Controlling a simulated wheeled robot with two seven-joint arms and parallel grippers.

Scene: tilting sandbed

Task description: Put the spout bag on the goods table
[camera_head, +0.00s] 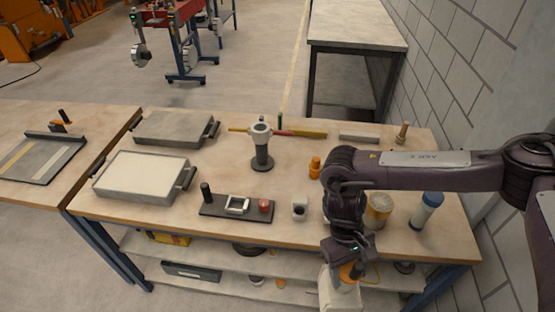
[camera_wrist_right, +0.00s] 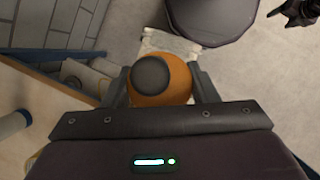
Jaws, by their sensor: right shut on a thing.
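The spout bag (camera_head: 340,292) is white with an orange cap. It hangs from my right gripper (camera_head: 350,262), in front of the main table's front edge. In the right wrist view the cap (camera_wrist_right: 160,83), orange with a grey top, sits between the two fingers of my right gripper (camera_wrist_right: 162,88), which is shut on it. A pale part of the bag (camera_wrist_right: 170,42) shows beyond the cap. A grey-topped table (camera_head: 357,25) stands at the back by the wall; I cannot tell which table is the goods table. A dark part in the wrist view's top right corner may be my left gripper.
The wooden main table (camera_head: 225,232) holds trays, a stand (camera_head: 262,150), a blue-capped bottle (camera_head: 426,210) and a yellowish can (camera_head: 379,210). Shelves with goods lie under it. Another wooden table (camera_head: 25,190) adjoins at left. The back table's top is clear.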

